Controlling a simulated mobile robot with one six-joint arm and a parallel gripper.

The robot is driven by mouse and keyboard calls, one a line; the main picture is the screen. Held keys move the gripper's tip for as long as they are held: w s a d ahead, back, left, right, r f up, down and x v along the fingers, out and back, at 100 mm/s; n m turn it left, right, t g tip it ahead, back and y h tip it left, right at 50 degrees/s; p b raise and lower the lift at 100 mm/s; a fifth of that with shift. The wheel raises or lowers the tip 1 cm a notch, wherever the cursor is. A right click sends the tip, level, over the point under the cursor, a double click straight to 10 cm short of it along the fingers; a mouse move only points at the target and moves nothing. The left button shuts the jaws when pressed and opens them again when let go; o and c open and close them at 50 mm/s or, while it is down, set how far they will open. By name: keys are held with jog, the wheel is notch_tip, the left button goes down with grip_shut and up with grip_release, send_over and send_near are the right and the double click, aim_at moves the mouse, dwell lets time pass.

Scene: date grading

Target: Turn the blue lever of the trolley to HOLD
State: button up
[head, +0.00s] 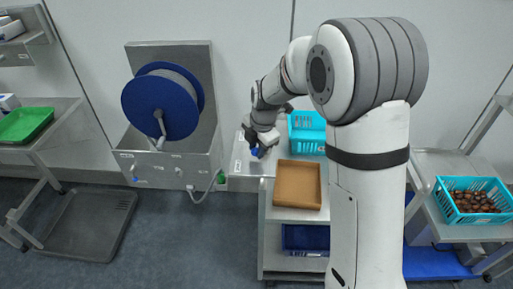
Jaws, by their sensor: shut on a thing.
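The blue lever (254,152) is a small blue piece at the upper left corner of the trolley (296,214). Only part of it shows beneath my gripper (257,149). A pale plate (238,169) with small labels lies beside it; the label text is too small to read, so I cannot tell which mark the lever points to. My gripper reaches down from the upper right and is shut on the blue lever. The fingertips are small and partly hidden.
On the trolley are a brown tray (278,184) and a cyan basket (292,128), with a dark blue crate (287,237) below. A blue hose reel (155,108) stands left. A cyan basket of dates (447,202) is right. The floor (190,250) at front left is clear.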

jog(key=m, duration=0.1)
jog(key=w+a+m+b, duration=0.1)
jog(key=m, duration=0.2)
jog(key=shift+w+a+m+t+h+b, duration=0.2)
jog(key=shift+w+m+t+h+b, duration=0.1)
jog(key=shift+m+h+b, duration=0.1)
jog(key=m, duration=0.1)
jog(key=w+m, duration=0.1)
jog(key=m, duration=0.1)
jog(key=w+m, duration=0.1)
jog(key=shift+a+m+h+b, duration=0.25)
jog(key=shift+m+h+b, duration=0.05)
jog(key=shift+h+b, duration=0.1)
jog(key=w+m, duration=0.1)
jog(key=m, duration=0.1)
jog(key=w+m+h, duration=0.1)
jog(key=m, duration=0.2)
jog(key=shift+w+d, duration=0.15)
jog(key=shift+d, duration=0.05)
jog(key=shift+w+d+m+g+h, duration=0.1)
jog(key=shift+w+d+m+g, duration=0.15)
jog(key=shift+m, duration=0.65)
jog(key=shift+w+d+m+g+h, duration=0.1)
jog(key=shift+w+d+m, duration=0.2)
jog(key=shift+m, duration=0.6)
jog(key=shift+w+d+m+g+h, duration=0.15)
jog(key=shift+w+m, duration=0.2)
jog(key=shift+m, duration=0.55)
jog(key=o, duration=1)
